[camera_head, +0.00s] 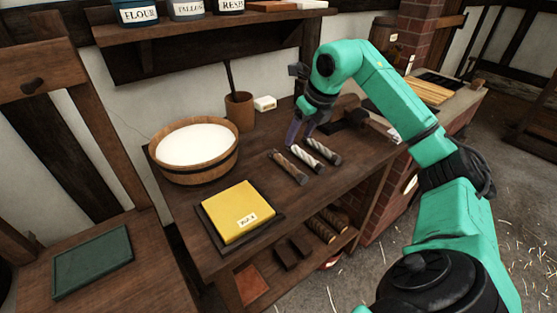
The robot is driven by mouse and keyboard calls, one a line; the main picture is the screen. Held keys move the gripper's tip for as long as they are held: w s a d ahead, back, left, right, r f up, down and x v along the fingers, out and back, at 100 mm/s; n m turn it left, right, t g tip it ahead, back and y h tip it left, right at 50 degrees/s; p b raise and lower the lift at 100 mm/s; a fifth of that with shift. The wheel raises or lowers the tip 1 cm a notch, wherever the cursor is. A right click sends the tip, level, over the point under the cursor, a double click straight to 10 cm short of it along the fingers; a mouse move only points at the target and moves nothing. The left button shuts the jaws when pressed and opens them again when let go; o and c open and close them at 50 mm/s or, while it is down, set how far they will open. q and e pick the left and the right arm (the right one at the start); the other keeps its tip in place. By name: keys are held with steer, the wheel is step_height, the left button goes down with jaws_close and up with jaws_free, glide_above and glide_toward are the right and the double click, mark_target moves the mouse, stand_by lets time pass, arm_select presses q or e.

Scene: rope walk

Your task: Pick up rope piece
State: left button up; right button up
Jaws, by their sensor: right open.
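Three short rope pieces lie side by side on the wooden workbench (185,215). The left one is brown (288,168), the middle one is white (308,158), and the right one is dark brown with a pale twist (324,151). They have dark ends. My right gripper (298,138) is open and points down just behind the rope pieces, near the far ends of the left and middle ones. Its jaws look empty. I cannot tell the exact height of its fingertips above the bench. My left gripper is not in view.
A round wooden tub (196,150) with white contents stands at the bench's back left. A yellow block (238,209) lies on a dark board in front. A brown cup (239,112) stands behind. A shelf with labelled jars (138,12) hangs above. A green tray (92,262) lies at left.

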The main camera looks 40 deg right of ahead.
glide_toward(288, 163)
steer(key=shift+p+x, duration=0.3)
steer(key=shift+x, duration=0.95)
steer(key=p+x, duration=0.1)
steer(key=x, duration=0.5)
steer(key=shift+w+f, duration=0.15)
steer(key=shift+f, duration=0.05)
steer(key=shift+w+d+f, duration=0.1)
steer(key=shift+f, duration=0.1)
steer(key=c, duration=0.8)
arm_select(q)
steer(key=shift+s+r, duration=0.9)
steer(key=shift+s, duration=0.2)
arm_select(e)
jaws_close()
